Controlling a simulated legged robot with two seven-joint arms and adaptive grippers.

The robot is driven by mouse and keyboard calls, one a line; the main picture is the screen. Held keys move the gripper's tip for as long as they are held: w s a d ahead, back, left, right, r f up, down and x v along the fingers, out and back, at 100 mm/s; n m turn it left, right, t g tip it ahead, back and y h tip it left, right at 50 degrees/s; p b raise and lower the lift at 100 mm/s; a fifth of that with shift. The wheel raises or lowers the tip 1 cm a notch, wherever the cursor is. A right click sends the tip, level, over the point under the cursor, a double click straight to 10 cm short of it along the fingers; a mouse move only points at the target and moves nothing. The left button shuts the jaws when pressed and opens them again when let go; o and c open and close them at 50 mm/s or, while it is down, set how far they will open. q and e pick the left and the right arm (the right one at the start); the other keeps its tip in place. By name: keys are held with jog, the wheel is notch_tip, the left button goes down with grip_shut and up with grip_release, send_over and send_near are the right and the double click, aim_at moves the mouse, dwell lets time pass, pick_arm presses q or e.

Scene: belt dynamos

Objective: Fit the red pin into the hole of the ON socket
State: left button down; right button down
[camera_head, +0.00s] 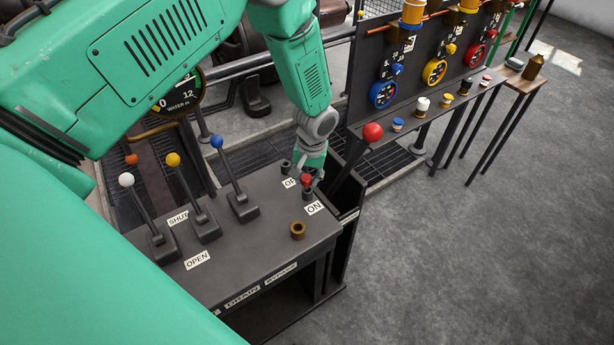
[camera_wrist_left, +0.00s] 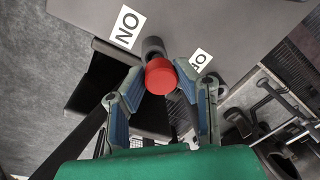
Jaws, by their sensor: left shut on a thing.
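The red pin (camera_head: 306,179) is between the fingers of my left gripper (camera_head: 309,177), at the far right end of the dark console. The left wrist view shows its round red head (camera_wrist_left: 160,76) between the two blue-grey fingers (camera_wrist_left: 161,82). A short dark cylinder, the ON socket (camera_head: 307,196), stands beside the ON label (camera_head: 314,208); it also shows in the wrist view (camera_wrist_left: 152,46). The red head overlaps the socket in both views, so I cannot tell whether the pin's end is in the hole. The OFF socket (camera_head: 286,165) stands behind, by a partly hidden label. My right gripper is out of view.
A brass ring (camera_head: 298,230) sits on the console top (camera_head: 250,260) near the ON label. Levers with white (camera_head: 126,180), yellow (camera_head: 173,159) and blue (camera_head: 216,141) knobs stand left.

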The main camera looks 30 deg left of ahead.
aim_at(311, 179)
pick_arm(q)
jog(key=shift+d+f, duration=0.1)
jog(key=shift+f, duration=0.2)
jog(key=shift+f+b, duration=0.8)
jog(key=shift+f, duration=0.05)
jog(key=c, duration=1.2)
grip_release()
jog(key=shift+o, duration=0.2)
jog(key=shift+r, duration=0.1)
jog(key=shift+r, duration=0.25)
jog(key=r, duration=0.7)
jog(key=d+r, duration=0.1)
jog(key=r, duration=0.3)
jog(key=shift+w+r, duration=0.1)
